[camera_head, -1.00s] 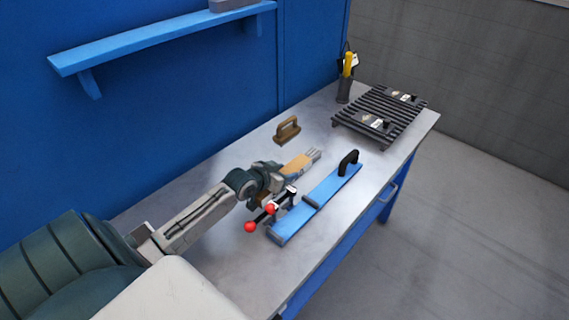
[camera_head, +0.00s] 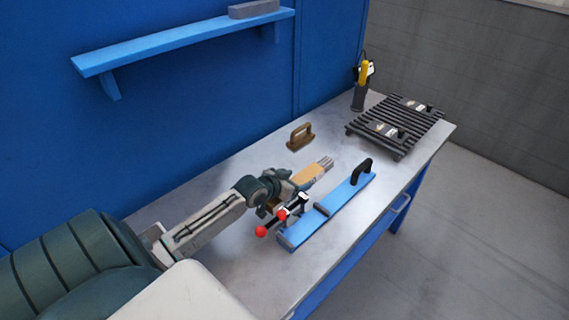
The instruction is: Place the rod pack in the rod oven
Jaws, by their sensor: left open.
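What looks like the rod pack, a tan pack with grey rod ends (camera_head: 310,174), lies on the workbench (camera_head: 225,165) at mid-picture. My left gripper (camera_head: 288,188) reaches in from the left and is open at the pack's near end. Its fingers are small and partly hidden, so I cannot tell whether they touch the pack. I cannot make out a rod oven for certain. A dark upright canister (camera_head: 359,99) with a yellow-handled tool in it stands at the far end. My right gripper is out of view.
A blue bar with a black handle (camera_head: 335,203) and a red-knobbed clamp (camera_head: 281,214) lie close in front of the gripper. A brown-handled block (camera_head: 300,137) lies behind the pack. A black slatted rack (camera_head: 398,122) fills the far right. A blue shelf (camera_head: 180,43) hangs on the wall.

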